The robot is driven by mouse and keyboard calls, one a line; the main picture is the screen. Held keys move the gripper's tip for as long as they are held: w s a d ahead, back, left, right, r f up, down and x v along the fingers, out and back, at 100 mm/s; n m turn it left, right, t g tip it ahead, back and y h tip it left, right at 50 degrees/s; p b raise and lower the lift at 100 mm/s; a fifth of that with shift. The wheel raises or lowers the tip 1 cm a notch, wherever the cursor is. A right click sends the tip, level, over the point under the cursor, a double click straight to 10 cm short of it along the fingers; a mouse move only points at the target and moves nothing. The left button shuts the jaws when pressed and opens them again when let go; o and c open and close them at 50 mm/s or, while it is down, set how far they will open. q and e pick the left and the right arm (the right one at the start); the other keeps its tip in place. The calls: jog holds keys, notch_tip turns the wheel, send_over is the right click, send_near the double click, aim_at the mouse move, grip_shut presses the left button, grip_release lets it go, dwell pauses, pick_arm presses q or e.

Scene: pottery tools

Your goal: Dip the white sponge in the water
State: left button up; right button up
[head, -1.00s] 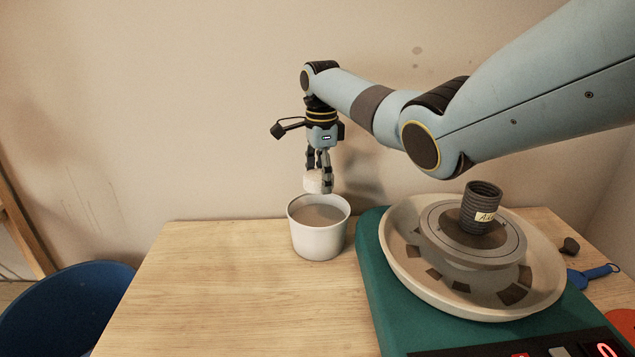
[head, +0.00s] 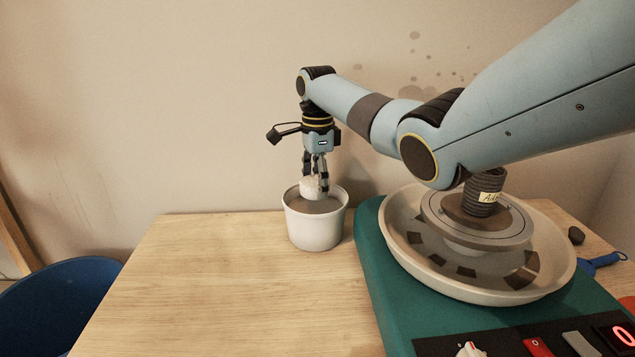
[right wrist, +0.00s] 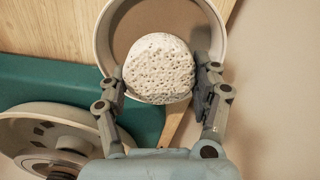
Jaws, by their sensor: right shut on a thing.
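The white sponge (head: 313,187) is round and pitted. My right gripper (head: 315,184) is shut on it and points down over the white cup. The sponge also fills the middle of the right wrist view (right wrist: 159,69), with a finger on each side. The white cup (head: 315,231) stands on the table near its back edge and holds greyish-brown water (head: 322,207). The sponge is at the cup's mouth, its lower part near or at the water surface; I cannot tell if it touches. My left gripper is not in view.
A green pottery wheel (head: 385,285) with a cream basin (head: 400,245) stands to the right of the cup. A dark ribbed pot (head: 484,192) sits on its wheel head. A blue bucket (head: 60,305) is at the lower left. The table's left part (head: 200,285) is clear.

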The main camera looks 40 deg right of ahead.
aim_at(318, 206)
jog(key=shift+f, duration=0.7)
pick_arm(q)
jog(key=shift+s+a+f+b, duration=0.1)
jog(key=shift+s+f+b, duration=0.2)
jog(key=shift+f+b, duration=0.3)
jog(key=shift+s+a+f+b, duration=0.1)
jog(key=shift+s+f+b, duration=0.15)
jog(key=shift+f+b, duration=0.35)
pick_arm(e)
jog(key=shift+f, duration=2.6)
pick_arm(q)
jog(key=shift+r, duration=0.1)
pick_arm(e)
jog(key=shift+r, duration=0.1)
notch_tip(318, 206, up, 5)
jog(key=p, duration=0.5)
notch_tip(318, 206, up, 6)
jog(key=p, duration=0.6)
jog(key=shift+p, duration=0.3)
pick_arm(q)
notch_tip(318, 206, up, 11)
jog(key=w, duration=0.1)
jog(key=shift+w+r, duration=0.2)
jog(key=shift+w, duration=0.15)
